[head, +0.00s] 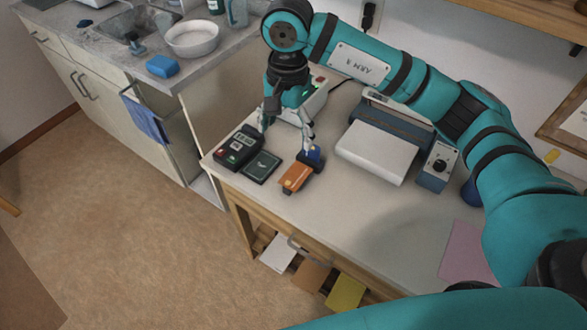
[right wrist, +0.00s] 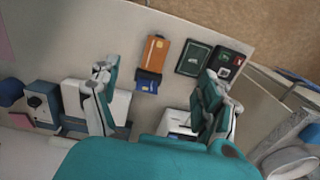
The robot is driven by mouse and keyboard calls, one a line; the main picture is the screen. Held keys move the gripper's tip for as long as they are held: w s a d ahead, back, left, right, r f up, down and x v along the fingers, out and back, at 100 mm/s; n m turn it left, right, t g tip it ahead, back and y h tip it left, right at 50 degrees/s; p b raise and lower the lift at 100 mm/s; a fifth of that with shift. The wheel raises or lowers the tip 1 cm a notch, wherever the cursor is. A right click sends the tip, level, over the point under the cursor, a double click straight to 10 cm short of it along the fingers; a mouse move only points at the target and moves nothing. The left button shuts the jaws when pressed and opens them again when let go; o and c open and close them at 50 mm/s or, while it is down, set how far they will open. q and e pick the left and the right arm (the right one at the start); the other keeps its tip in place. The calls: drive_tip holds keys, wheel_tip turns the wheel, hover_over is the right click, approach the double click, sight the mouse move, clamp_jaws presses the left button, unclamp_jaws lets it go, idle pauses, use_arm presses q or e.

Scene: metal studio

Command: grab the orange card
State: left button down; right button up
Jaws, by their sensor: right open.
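The orange card (head: 296,178) lies near the front left edge of the worktable (head: 335,215), with its far end at a small blue holder (head: 314,157). In the right wrist view the orange card (right wrist: 155,52) and the blue holder (right wrist: 148,82) show between the lines of my fingers. My right gripper (head: 287,137) is open, pointing down, with nothing between its fingers. One finger is close to the blue holder; I cannot tell if they touch. My left gripper is not in view.
A dark green card (head: 261,167) and a black device (head: 239,147) sit left of the orange card. A white-topped machine (head: 377,151) and a blue-grey box with a knob (head: 436,167) stand to the right. The front middle of the table is clear.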

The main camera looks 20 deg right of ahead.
drive_tip(key=p, duration=0.3)
hover_over(290, 182)
drive_tip(key=f, duration=1.1)
drive_tip(key=shift+s+f, duration=0.3)
drive_tip(key=shift+f, duration=0.05)
drive_tip(key=f, duration=0.1)
drive_tip(key=f+p, duration=0.1)
drive_tip(key=f, duration=0.3)
drive_tip(key=shift+w+f+p, duration=0.15)
drive_tip(key=shift+w+p, duration=0.1)
drive_tip(key=shift+p, duration=0.15)
drive_tip(key=shift+f+b, duration=0.3)
drive_tip(key=shift+b, duration=0.25)
drive_tip(key=c, duration=0.8)
